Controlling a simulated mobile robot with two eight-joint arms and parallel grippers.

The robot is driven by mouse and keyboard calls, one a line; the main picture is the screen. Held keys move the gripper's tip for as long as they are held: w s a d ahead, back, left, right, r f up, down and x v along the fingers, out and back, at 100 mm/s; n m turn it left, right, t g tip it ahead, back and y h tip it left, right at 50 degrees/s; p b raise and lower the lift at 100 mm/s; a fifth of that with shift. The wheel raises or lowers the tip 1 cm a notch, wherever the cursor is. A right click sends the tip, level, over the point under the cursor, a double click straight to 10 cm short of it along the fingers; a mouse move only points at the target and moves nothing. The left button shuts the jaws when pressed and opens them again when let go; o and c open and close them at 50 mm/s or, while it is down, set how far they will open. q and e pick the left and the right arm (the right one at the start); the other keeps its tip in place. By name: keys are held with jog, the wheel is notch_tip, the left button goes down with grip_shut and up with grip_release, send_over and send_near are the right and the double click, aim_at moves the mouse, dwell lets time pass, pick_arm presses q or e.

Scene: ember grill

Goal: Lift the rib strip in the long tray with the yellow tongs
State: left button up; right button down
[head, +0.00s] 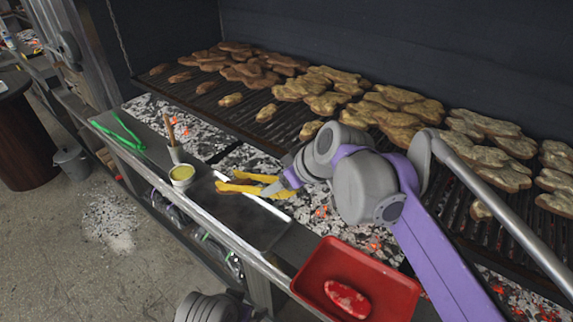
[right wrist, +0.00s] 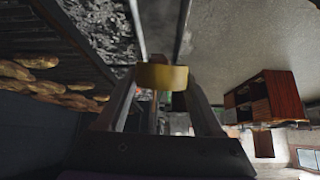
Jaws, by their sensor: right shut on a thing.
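The yellow tongs (head: 247,188) are in the head view, over a long grey metal tray (head: 243,222) on the grill's front ledge. Their two arms spread toward the left. My right gripper (head: 287,180) is shut on the tongs at their right end. In the right wrist view a yellow band of the tongs (right wrist: 162,77) sits between the two fingers. My left gripper is not in view.
A red tray (head: 390,290) with a red meat piece (head: 347,298) is at the front right. Meat (head: 400,100) covers the grate behind; coals glow below.

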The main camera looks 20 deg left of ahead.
notch_tip(320, 180, down, 8)
jog(key=b, duration=0.6)
jog(key=shift+r, duration=0.1)
jog(key=c, duration=0.5)
grip_release()
jog(key=shift+s, duration=0.1)
jog(key=shift+c, duration=1.4)
